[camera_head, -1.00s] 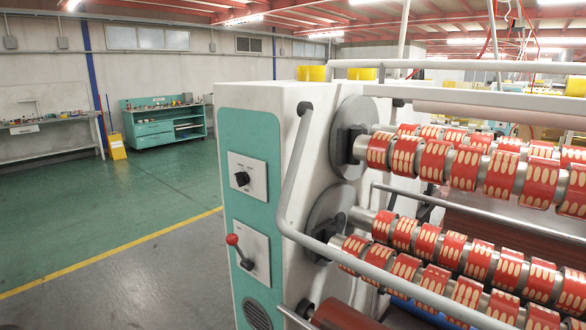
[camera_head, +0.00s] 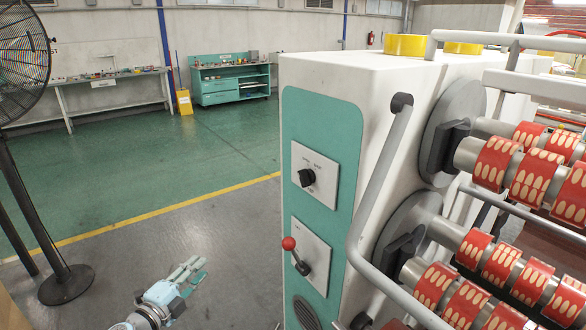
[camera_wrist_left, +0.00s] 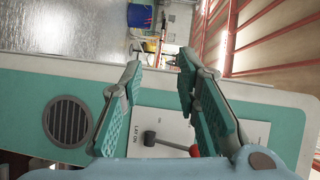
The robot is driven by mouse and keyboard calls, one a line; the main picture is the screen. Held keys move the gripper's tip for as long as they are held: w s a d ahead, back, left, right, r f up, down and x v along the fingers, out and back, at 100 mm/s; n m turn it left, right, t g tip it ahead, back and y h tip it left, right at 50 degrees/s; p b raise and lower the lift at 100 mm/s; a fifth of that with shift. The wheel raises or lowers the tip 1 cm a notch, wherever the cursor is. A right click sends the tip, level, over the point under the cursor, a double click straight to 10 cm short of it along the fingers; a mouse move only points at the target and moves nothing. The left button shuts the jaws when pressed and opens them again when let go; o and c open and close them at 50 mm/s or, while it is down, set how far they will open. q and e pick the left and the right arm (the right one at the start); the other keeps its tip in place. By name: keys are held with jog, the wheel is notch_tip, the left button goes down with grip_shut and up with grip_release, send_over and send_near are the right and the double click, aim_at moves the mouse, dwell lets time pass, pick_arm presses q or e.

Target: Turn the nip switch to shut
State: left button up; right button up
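Two switches sit on the machine's teal panel (camera_head: 348,110) in the head view. The upper one is a black rotary knob (camera_head: 307,177) on a white plate, with small labels I cannot read. The lower one is a lever with a red ball (camera_head: 288,243) on another white plate, its ball up and left of its pivot. I cannot tell from the labels which is the nip switch. My left gripper (camera_head: 193,270) is left of the panel, apart from it. In the left wrist view my left gripper (camera_wrist_left: 160,75) is open and empty, with the lever (camera_wrist_left: 150,138) behind it.
A grey bent rail (camera_head: 372,195) runs beside the panel, with red-taped rollers (camera_head: 440,285) at right. A round vent (camera_head: 306,314) lies below the lever. A black fan (camera_head: 66,284) stands at far left. The floor between is clear.

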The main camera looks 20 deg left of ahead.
pick_arm(q)
jog(key=s+d+r+m+g+h+p, duration=0.1)
jog(key=s+d+r+m+g+h, duration=0.1)
jog(key=d+r+m+h, duration=0.7)
jog(key=s+d+r+m+g+p, duration=0.15)
jog(key=d+r+m, duration=0.35)
jog(key=r+m, duration=0.95)
jog(key=n+p, duration=0.2)
jog(key=n, duration=0.2)
send_near(299, 176)
jog(key=p+x, duration=0.1)
jog(key=x, duration=0.7)
jog(key=shift+w+d, duration=0.1)
jog(key=shift+d, duration=0.2)
jog(key=shift+a, duration=0.1)
pick_arm(e)
notch_tip(299, 176, up, 6)
jog(key=shift+r, duration=0.1)
pick_arm(q)
grip_shut()
pick_arm(e)
jog(key=shift+w+d, duration=0.1)
